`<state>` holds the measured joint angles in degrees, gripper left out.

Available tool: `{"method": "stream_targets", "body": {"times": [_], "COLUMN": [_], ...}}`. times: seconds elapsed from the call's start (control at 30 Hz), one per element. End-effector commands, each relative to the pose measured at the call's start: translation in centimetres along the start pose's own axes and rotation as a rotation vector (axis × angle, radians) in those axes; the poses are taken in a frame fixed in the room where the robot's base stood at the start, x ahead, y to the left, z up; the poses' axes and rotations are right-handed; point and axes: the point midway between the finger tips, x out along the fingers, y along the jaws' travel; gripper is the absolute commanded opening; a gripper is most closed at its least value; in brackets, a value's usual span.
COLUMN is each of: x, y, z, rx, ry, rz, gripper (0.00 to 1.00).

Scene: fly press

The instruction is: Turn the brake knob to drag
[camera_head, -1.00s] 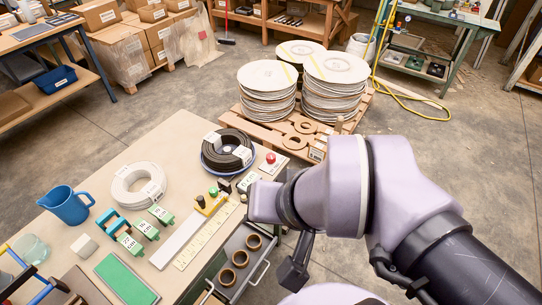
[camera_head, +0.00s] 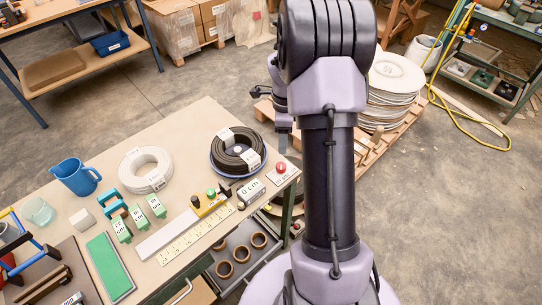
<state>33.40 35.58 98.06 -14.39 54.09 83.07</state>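No knob carries a readable brake or drag mark. Small knobs sit near the measuring gear at the bench's right end: a green knob (camera_head: 211,192) by the yellow block (camera_head: 208,206), and a small black part (camera_head: 225,190) beside it. Which of these, if any, is the brake knob I cannot tell. A black cable coil (camera_head: 238,150) lies on a blue-rimmed reel just behind them. My arm stands upright right of the bench. My gripper (camera_head: 284,140) seems to hang partly behind my arm, beyond the bench's right edge, apart from the knobs; its fingers are not clear.
A white coil (camera_head: 146,169), blue jug (camera_head: 76,177) and green mat (camera_head: 110,266) lie left. A pallet of discs (camera_head: 391,88) stands behind.

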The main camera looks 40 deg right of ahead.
Motion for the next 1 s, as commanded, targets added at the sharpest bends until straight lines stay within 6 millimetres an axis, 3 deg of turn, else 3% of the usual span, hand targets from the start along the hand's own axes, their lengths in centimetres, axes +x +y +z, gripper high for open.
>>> {"method": "stream_targets", "body": {"times": [0.03, 0.2, 0.4, 0.57, 0.83, 1.0], "x": [2.3, 7.4, 11.7, 13.0, 13.0, 13.0], "y": [0.1, 0.1, 0.1, 0.1, 0.1, 0.1], "z": [0.0, 0.0, 0.1, 0.1, 0.1, 0.1], "rx": [-0.001, -0.002, -0.004, -0.003, -0.004, -0.004], "ry": [0.0, 0.0, -0.001, -0.001, -0.001, -0.001], "rz": [0.005, 0.004, 0.001, 0.001, 0.0, 0.0], "gripper": [0.55, 0.55, 0.55, 0.55, 0.54, 0.2]}}
